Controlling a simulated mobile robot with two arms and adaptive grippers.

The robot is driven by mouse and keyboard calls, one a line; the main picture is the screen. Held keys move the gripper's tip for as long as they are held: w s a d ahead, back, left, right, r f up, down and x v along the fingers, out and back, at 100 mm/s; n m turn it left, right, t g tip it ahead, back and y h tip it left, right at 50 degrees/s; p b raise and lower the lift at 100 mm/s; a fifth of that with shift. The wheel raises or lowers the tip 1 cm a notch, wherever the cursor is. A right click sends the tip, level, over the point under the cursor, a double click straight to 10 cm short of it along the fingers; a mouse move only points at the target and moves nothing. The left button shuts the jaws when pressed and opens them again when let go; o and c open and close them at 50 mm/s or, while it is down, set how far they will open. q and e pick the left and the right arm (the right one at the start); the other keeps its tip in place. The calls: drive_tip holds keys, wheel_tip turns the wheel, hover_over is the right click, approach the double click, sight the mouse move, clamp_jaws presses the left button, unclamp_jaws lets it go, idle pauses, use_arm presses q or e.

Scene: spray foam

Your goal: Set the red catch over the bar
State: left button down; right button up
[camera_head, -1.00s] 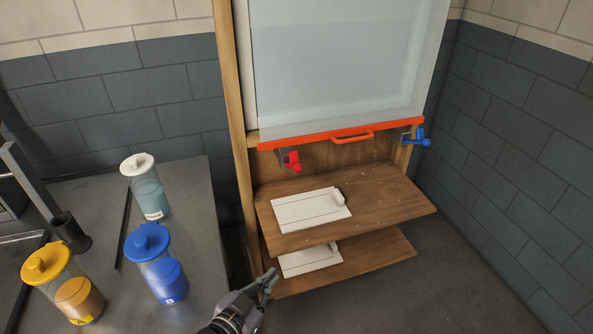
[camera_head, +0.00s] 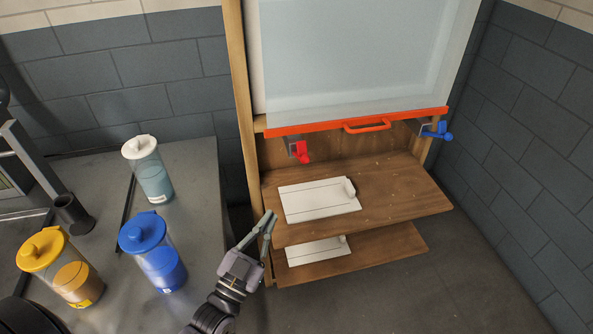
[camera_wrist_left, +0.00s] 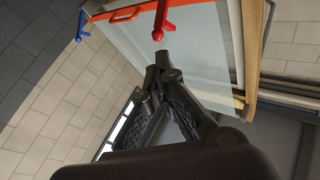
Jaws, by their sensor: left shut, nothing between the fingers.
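The red catch (camera_head: 301,152) sits on a grey bracket below the left part of the orange-red bar (camera_head: 289,130). The bar runs along the lower edge of a clear panel (camera_head: 350,60) and has a handle in its middle. The catch is below the bar, not over it. My left gripper (camera_head: 270,217) is shut and empty, lower and to the left of the catch, in front of the shelves. In the left wrist view the red catch (camera_wrist_left: 160,24) shows just beyond the closed fingertips (camera_wrist_left: 158,68), apart from them. My right gripper is not in view.
A blue catch (camera_head: 437,131) is at the bar's right end. White boards lie on the upper shelf (camera_head: 400,200) and lower shelf (camera_head: 385,256). A grey bench (camera_head: 195,190) at left carries white-, blue- and yellow-lidded canisters. Floor at right is clear.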

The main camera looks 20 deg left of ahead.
sight(302, 161)
use_arm(q)
drive_tip(key=p+x, duration=0.4)
drive_tip(key=x, duration=0.9)
drive_tip(key=shift+r, duration=0.1)
drive_tip(key=shift+w+d, duration=0.1)
drive_tip(key=shift+w, duration=0.3)
drive_tip(key=shift+r, duration=0.15)
